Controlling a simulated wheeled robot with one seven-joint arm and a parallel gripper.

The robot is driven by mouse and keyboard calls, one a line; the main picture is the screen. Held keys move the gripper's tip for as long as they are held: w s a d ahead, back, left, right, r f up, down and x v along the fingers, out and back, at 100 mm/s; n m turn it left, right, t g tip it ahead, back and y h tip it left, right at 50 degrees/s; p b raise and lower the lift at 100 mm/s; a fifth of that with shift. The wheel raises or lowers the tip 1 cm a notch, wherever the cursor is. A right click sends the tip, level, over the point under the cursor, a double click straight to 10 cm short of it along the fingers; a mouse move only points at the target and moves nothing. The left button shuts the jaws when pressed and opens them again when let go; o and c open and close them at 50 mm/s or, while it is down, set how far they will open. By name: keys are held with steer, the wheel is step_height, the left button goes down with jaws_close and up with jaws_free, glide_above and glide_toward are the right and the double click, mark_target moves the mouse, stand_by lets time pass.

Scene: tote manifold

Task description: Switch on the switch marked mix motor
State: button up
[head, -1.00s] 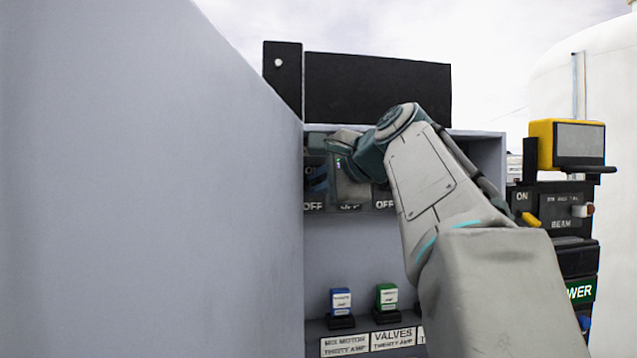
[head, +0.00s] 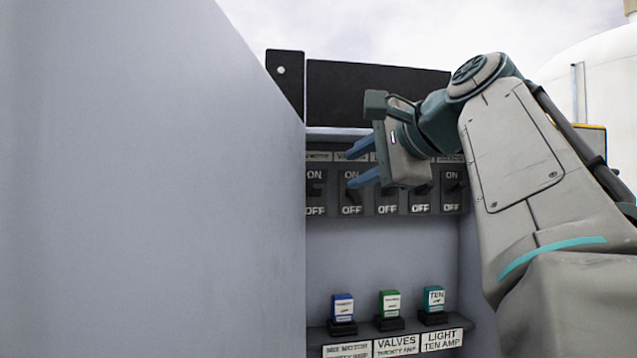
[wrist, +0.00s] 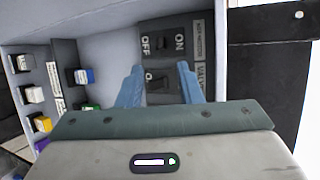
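The mix motor switch (head: 316,190) is the leftmost in a row of dark ON/OFF switches inside a grey cabinet. Its label is partly cut off by the cabinet wall in the head view. It also shows in the wrist view (wrist: 161,44), above the fingertips, under a "mix motor" label. I cannot tell whether its lever is up or down. My gripper (head: 350,169) is open and empty, its two blue fingers apart. In the head view it overlaps the valves switch (head: 351,194). The wrist view shows the fingers (wrist: 160,67) on either side of the valves column.
A large grey cabinet wall (head: 150,180) fills the left side. Below the switches, a shelf holds a blue fuse (head: 342,304), a green fuse (head: 390,302) and a teal fuse (head: 434,298), with labels under them. A black panel (head: 378,92) stands above.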

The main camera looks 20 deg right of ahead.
steer(key=shift+v, duration=1.4)
